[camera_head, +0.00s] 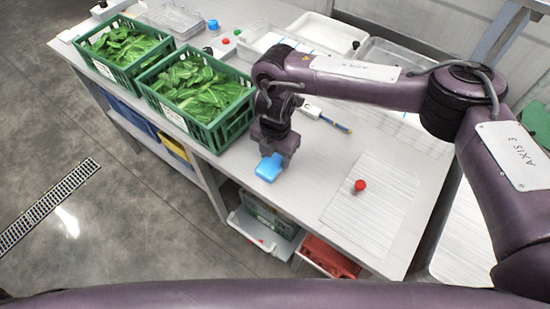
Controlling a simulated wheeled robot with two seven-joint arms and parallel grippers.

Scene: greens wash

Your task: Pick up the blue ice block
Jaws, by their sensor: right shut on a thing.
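The blue ice block (268,169) is a small bright blue slab near the front edge of the grey table (310,185). My right gripper (273,156) points down over it and is shut on it. The jaws and wrist hide the block's rear part. I cannot tell whether the block touches the table or is slightly raised. My left gripper is not in view.
Two green crates of leafy greens (124,46) (196,92) stand left of my right gripper. A white probe-like tool (325,118) lies behind it. A red cap-like object (360,185) sits on a ridged white mat (375,215) at right. Trays (326,34) line the back.

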